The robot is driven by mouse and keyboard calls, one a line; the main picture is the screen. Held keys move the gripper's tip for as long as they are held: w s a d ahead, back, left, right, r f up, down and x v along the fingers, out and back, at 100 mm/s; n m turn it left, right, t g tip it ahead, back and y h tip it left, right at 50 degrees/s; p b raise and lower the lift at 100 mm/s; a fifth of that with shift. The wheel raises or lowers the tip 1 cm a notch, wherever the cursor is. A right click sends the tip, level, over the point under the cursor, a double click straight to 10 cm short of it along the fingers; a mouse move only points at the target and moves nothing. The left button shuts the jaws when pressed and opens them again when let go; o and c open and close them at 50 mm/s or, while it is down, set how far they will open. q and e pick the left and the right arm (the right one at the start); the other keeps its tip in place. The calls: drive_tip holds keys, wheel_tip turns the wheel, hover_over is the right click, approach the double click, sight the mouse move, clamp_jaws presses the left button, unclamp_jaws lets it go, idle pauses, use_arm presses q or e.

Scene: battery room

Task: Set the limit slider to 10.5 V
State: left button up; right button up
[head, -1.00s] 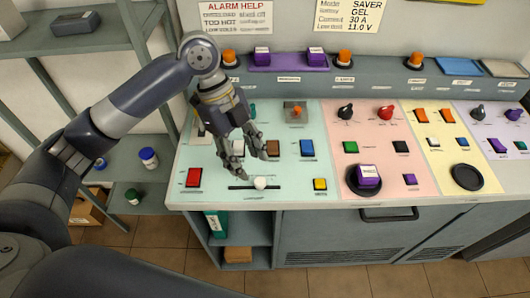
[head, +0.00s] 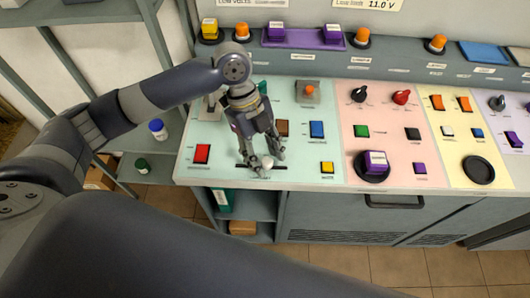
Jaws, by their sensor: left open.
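The limit slider is a white round knob (head: 264,172) on a dark horizontal track (head: 246,166) near the front edge of the pale green panel (head: 220,168). My left gripper (head: 262,164) is open, pointing down, with its fingertips right at the knob. One finger is to the left of the knob and one to the right or behind it; I cannot tell whether they touch it. The fingers hide part of the track and its scale, and the slider's label is too small to read. A sign (head: 370,3) at the top shows "11.0 V". My right gripper is not in view.
A red button (head: 202,153) lies left of the slider, a yellow button (head: 327,167) to its right, and a blue button (head: 317,129) behind. Shelves stand at the left.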

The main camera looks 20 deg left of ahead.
use_arm(q)
drive_tip(key=shift+f, duration=0.1)
drive_tip(key=shift+c, duration=1.3)
clamp_jaws()
drive_tip(key=shift+s+a+p, duration=0.2)
drive_tip(key=shift+a+p, duration=0.2)
drive_tip(key=shift+a, duration=0.3)
drive_tip(key=shift+s+a+p, duration=0.15)
drive_tip(key=shift+a+p, duration=0.2)
drive_tip(key=shift+a, duration=0.45)
drive_tip(key=shift+o, duration=1.3)
unclamp_jaws()
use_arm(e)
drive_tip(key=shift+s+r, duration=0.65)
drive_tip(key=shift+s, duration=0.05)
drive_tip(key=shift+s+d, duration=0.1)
